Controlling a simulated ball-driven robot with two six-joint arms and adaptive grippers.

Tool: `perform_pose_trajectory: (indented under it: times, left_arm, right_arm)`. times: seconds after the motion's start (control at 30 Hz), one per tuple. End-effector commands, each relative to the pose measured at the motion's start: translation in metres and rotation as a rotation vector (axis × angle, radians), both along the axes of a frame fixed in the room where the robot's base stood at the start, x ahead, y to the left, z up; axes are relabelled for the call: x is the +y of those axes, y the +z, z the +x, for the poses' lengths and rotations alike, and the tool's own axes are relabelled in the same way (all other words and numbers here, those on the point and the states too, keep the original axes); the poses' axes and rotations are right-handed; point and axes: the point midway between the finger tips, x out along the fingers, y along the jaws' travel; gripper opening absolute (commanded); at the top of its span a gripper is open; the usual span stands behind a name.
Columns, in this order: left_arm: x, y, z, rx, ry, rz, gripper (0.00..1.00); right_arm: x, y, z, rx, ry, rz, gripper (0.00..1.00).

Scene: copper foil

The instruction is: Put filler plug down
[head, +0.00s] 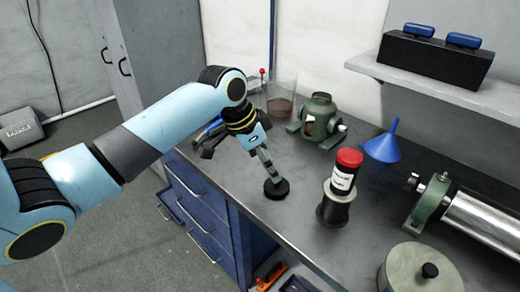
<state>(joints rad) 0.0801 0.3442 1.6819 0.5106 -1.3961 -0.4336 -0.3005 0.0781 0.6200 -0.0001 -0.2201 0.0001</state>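A round black piece, which looks like the filler plug (277,189), is at the worktop surface near the middle of the view. My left gripper (271,175) points down at it from above, with its fingers close together and their tips at the top of the plug. The fingers appear shut on it. I cannot tell whether the plug rests fully on the metal worktop (300,222) or hangs just above it. My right gripper is not in view.
A green housing (320,118), a beaker (281,105) and a blue funnel (384,146) stand behind. A lidded round pot (412,270) is nearer. Worktop around the plug is clear.

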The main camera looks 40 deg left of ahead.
Motion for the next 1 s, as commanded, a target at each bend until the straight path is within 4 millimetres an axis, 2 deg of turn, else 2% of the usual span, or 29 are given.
perform_pose_trajectory:
  times: [0.1, 0.3, 0.87, 0.93, 1.0]
  left_arm:
    - [0.005, 0.021, -0.007, -0.002, -0.001, 0.003, 0.83]
    - [0.007, 0.037, -0.014, 0.0, -0.001, 0.0, 0.83]
    - [0.007, 0.039, -0.015, 0.0, 0.0, -0.001, 0.83]
    - [0.004, 0.037, -0.019, 0.004, 0.002, 0.001, 0.83]
    - [-0.004, 0.031, -0.034, 0.013, 0.013, 0.008, 0.83]
  right_arm:
    - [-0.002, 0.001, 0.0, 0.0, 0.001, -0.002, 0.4]
    - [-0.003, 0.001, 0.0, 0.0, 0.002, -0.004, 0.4]
    - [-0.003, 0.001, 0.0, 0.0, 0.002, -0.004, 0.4]
    - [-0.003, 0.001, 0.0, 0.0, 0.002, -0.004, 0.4]
    - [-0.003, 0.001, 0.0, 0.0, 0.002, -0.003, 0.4]
